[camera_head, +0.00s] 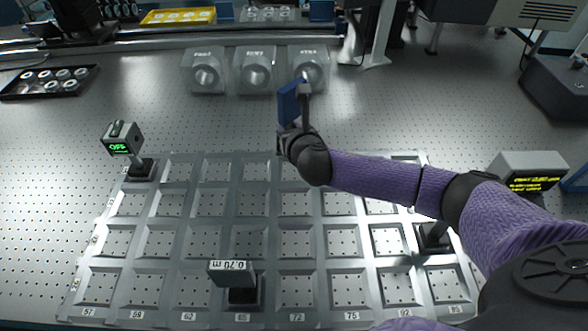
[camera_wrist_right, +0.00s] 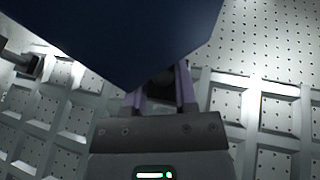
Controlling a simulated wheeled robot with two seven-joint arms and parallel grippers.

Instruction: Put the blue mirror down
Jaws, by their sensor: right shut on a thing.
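The blue mirror (camera_head: 290,104) is held up in the head view, above the far edge of the grid tray (camera_head: 230,165) and just in front of the labelled clear holders. My right gripper (camera_head: 303,122) is shut on it. In the right wrist view the blue mirror (camera_wrist_right: 130,35) fills the upper left as a large dark blue plate. The right gripper's fingers (camera_wrist_right: 163,90) close below and behind it there, and their tips are partly hidden. My left gripper is not in view.
A device with a green display (camera_head: 122,140) stands at the tray's far left corner. Three clear holders (camera_head: 256,72) stand behind the tray. A box with yellow text (camera_head: 530,175) is at right. Many cells are empty.

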